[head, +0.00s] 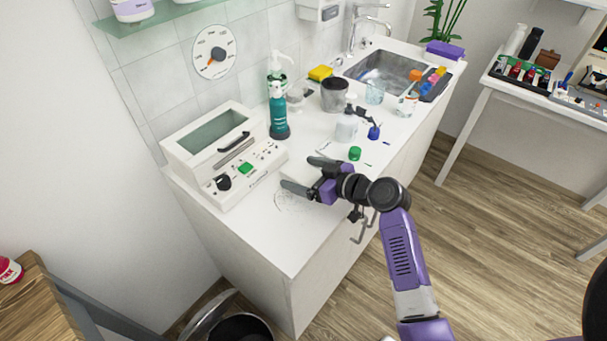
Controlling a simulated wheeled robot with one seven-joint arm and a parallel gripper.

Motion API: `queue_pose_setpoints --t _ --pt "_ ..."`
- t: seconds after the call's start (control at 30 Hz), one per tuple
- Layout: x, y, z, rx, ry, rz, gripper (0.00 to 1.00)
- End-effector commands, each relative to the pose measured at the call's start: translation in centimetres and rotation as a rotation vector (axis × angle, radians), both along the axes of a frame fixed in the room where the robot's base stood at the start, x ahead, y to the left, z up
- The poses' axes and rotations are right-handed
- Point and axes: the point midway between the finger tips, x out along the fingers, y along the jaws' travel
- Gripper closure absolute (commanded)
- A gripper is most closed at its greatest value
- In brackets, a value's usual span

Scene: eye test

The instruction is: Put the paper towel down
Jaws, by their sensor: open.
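My gripper (299,173) is open above the front part of the white counter (290,246), its two dark fingers pointing left. A pale, flat, whitish patch (297,171) shows between and behind the fingers; it may be the paper towel, but it blends with the counter. I cannot tell whether it touches the fingers or lies on the counter. A faint speckled round mark (291,203) lies on the counter just below the gripper; I cannot tell what it is.
A white device (226,158) with a dial stands left. The sink (385,72) is farther back. The near counter corner is clear.

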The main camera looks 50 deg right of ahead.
Motion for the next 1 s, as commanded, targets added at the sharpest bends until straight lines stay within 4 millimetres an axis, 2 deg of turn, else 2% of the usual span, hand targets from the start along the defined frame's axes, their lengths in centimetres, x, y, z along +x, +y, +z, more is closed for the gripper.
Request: queue_pose_setpoints --t 0.1,0.13,0.47,0.77,0.87,1.0 --pt "0.0 0.0 0.0 0.000 0.000 0.000 0.11" --pt "0.0 0.0 0.0 0.000 0.000 0.000 0.15" --pt "0.0 0.0 0.0 0.000 -0.001 -0.001 0.80" --pt "0.0 0.0 0.3 0.000 -0.001 -0.001 0.81" --pt "0.0 -0.1 1.0 -0.002 -0.002 0.000 0.81" --pt "0.0 0.0 2.9 -0.004 -0.004 0.001 0.81"
